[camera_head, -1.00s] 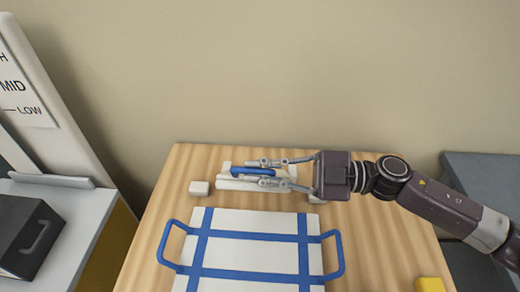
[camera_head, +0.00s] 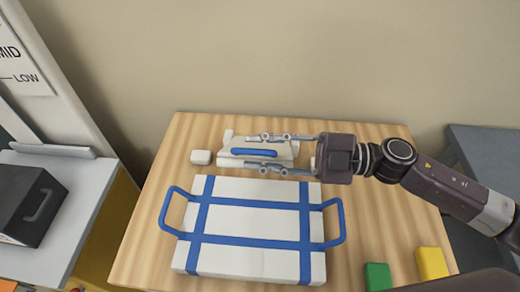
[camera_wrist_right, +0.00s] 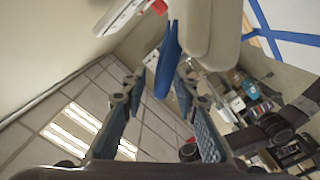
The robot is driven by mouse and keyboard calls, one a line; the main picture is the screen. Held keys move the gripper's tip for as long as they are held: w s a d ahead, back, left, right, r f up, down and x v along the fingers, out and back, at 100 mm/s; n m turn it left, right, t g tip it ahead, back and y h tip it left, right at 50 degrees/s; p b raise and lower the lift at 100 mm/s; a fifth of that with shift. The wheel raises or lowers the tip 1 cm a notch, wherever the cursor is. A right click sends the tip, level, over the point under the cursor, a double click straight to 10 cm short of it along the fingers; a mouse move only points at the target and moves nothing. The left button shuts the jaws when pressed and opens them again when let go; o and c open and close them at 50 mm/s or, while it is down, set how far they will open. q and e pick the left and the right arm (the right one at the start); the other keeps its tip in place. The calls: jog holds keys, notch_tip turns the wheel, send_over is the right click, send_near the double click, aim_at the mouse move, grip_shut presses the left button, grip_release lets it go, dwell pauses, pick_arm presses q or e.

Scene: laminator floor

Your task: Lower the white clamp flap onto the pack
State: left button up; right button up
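The white clamp flap (camera_head: 286,150) is at the back of the wooden table, behind the pack, with a blue handle bar (camera_head: 255,153) along it. Its exact tilt is hard to tell. The pack (camera_head: 252,222), white with crossing blue straps and blue side loops, lies flat in front of it. My right gripper (camera_head: 264,154) reaches in from the right, its fingers apart on either side of the handle. In the right wrist view the blue handle (camera_wrist_right: 168,58) lies between the spread fingers, beside the flap's pale body (camera_wrist_right: 210,30). My left gripper is out of view.
Green (camera_head: 377,277) and yellow (camera_head: 431,263) blocks lie at the table's front right. A black box (camera_head: 30,203) stands on a grey surface at left. A wall rises behind the table.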

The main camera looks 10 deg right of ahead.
jog(key=shift+d, duration=0.1)
jog(key=s+d, duration=0.2)
jog(key=d, duration=0.9)
jog(key=shift+s+d, duration=0.2)
jog(key=shift+d, duration=0.1)
